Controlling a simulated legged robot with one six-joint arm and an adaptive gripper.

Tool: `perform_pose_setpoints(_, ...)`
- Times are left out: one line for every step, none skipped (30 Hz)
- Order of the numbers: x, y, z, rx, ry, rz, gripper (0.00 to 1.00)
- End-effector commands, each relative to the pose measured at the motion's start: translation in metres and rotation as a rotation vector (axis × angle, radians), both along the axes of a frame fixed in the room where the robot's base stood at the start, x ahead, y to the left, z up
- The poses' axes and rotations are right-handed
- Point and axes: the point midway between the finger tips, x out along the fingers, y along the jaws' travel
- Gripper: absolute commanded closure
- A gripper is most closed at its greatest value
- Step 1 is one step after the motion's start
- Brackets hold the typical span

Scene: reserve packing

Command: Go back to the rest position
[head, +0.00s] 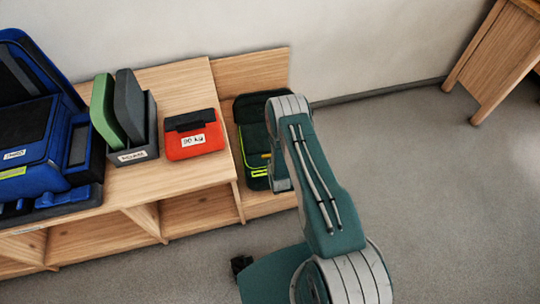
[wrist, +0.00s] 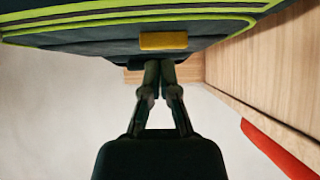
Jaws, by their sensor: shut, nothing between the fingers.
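My gripper (wrist: 160,66) shows in the wrist view with its two dark fingers together and nothing between them. The fingertips are close to the lower edge of a dark backpack (wrist: 90,38) with yellow-green trim and a yellow tab; I cannot tell whether they touch it. In the head view my teal and grey arm reaches up over the right side of the same dark backpack (head: 249,112), and the gripper is hidden there.
The wooden bench (head: 190,85) holds a red pouch (head: 194,144), a grey holder (head: 140,155) with a green and a dark pad, and a large blue bag (head: 40,135). A wooden table (head: 500,55) stands at the far right. The grey floor (head: 440,190) is clear.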

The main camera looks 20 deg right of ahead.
Motion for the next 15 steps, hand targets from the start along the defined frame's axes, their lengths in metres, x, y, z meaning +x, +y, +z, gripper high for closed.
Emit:
perform_pose_setpoints(-0.010,0.001,-0.004,0.000,0.004,0.000,1.00)
perform_pose_setpoints(-0.014,0.002,-0.006,0.000,0.003,0.000,1.00)
perform_pose_setpoints(-0.021,0.002,-0.008,0.000,0.004,0.000,1.00)
perform_pose_setpoints(-0.026,0.002,-0.010,0.000,0.003,0.000,1.00)
perform_pose_setpoints(-0.030,0.003,-0.012,0.000,0.004,0.000,1.00)
perform_pose_setpoints(-0.035,0.003,-0.013,0.000,0.002,0.000,1.00)
perform_pose_setpoints(-0.038,0.004,-0.014,0.000,0.001,0.000,1.00)
perform_pose_setpoints(-0.040,0.004,-0.015,0.000,0.001,0.000,1.00)
perform_pose_setpoints(-0.043,0.004,-0.016,0.000,-0.001,0.000,1.00)
perform_pose_setpoints(-0.044,0.004,-0.016,0.000,-0.001,0.000,1.00)
perform_pose_setpoints(-0.046,0.004,-0.017,0.000,-0.001,0.000,1.00)
perform_pose_setpoints(-0.047,0.004,-0.017,0.000,-0.001,0.000,1.00)
perform_pose_setpoints(-0.047,0.004,-0.017,0.000,-0.001,0.000,1.00)
perform_pose_setpoints(-0.047,0.004,-0.017,0.000,-0.001,0.000,1.00)
perform_pose_setpoints(-0.047,0.004,-0.017,0.000,-0.001,0.000,1.00)
